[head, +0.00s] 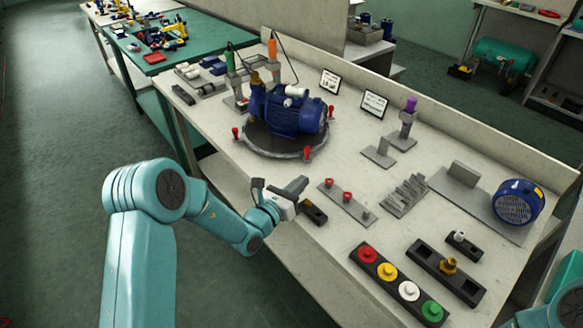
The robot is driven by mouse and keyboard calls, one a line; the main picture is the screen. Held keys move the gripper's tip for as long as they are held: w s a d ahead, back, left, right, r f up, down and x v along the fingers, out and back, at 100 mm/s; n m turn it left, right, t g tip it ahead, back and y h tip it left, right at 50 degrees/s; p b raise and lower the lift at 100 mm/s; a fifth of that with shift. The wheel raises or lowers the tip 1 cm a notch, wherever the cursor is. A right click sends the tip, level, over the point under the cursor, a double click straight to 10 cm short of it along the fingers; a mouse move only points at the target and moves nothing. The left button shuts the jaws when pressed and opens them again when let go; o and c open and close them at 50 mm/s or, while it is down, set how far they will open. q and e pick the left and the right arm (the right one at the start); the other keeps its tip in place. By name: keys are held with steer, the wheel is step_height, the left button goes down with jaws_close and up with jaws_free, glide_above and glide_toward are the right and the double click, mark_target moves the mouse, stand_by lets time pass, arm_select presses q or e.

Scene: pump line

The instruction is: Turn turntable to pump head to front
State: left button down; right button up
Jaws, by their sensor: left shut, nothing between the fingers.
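The turntable (262,143) is a round dark grey plate on the bench, with red knobs (307,153) around its rim. A blue pump with its motor (295,116) sits upright on it. The ribbed motor end points right, and the pump head (256,103) with a brass fitting is at the left. My left gripper (297,186) is shut and empty over the bench's front edge. It is in front of the turntable and apart from the knobs. My right gripper is out of view; only part of that arm shows at the lower right.
A button box (398,287) with red, yellow, white and green buttons stands at the front right. A rack with red-topped pins (346,203) lies right of my left gripper. Tool stands (231,75) rise behind the pump.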

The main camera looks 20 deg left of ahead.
arm_select(q)
steer(key=a+m+g+h+b, duration=0.1)
steer(key=a+m+h+b, duration=0.1)
steer(key=m+h, duration=0.1)
steer(key=shift+w+a+g+h+b, duration=0.25)
steer(key=shift+w+g+h+b, duration=0.05)
steer(key=shift+g+b, duration=0.1)
steer(key=a+f+m+b, duration=0.1)
steer(key=a+b, duration=0.2)
steer(key=a, duration=0.6)
steer(key=shift+y, duration=0.4)
steer(key=p+x, duration=0.1)
steer(key=x, duration=1.2)
steer(key=shift+d+f+p, duration=0.15)
steer(key=shift+d+p, duration=0.05)
steer(key=shift+p, duration=0.1)
steer(key=shift+w, duration=0.1)
